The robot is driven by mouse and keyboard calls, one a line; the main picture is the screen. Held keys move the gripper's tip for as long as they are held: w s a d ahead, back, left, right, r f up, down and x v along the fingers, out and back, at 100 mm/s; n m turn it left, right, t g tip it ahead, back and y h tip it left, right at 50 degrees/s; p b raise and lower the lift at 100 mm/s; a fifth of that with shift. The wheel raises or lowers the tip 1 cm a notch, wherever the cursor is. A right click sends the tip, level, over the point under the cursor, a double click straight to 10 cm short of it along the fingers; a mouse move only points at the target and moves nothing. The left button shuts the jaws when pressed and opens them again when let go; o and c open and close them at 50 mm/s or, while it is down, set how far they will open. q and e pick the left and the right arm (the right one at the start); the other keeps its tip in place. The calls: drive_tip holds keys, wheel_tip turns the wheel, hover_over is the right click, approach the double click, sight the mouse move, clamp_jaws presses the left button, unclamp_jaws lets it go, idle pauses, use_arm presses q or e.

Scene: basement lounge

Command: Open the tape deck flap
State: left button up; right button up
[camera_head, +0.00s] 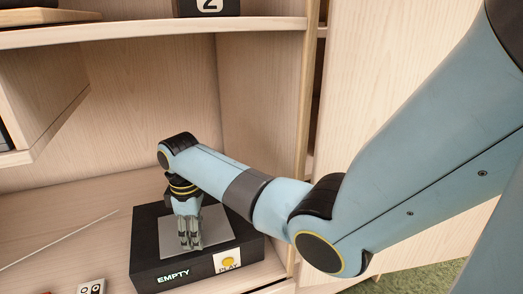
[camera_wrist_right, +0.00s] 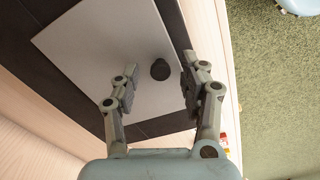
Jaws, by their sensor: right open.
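The tape deck (camera_head: 148,245) is a black box on the shelf, with a white "EMPTY" label and a yellow PLAY button (camera_head: 228,262) on its front. Its pale grey flap (camera_head: 217,221) lies flat on top and looks shut. In the right wrist view the flap (camera_wrist_right: 95,45) carries a small dark round knob (camera_wrist_right: 160,70). My right gripper (camera_head: 190,243) points down over the flap. In the wrist view its open fingers (camera_wrist_right: 157,72) stand on either side of the knob, with gaps visible between them and it. My left gripper is not in view.
The deck sits in a wooden cabinet bay, with an upper shelf (camera_head: 150,28) above and an upright panel (camera_head: 262,110) at right. A thin pale rod (camera_head: 60,240) lies left of the deck. Green carpet (camera_wrist_right: 270,90) lies beyond.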

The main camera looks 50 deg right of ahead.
drive_tip(key=shift+s+f, duration=0.1)
drive_tip(key=shift+f, duration=0.35)
wheel_tip(320, 180, up, 10)
drive_tip(key=p, duration=0.3)
use_arm(q)
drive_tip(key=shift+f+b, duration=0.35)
drive_tip(key=shift+b, duration=0.9)
use_arm(e)
drive_tip(key=s+f+m+g, duration=0.1)
drive_tip(key=s+f+g, duration=0.2)
drive_tip(key=s+f, duration=1.6)
drive_tip(key=x, duration=0.4)
drive_tip(key=shift+w, duration=0.25)
drive_tip(key=shift+a+f, duration=0.1)
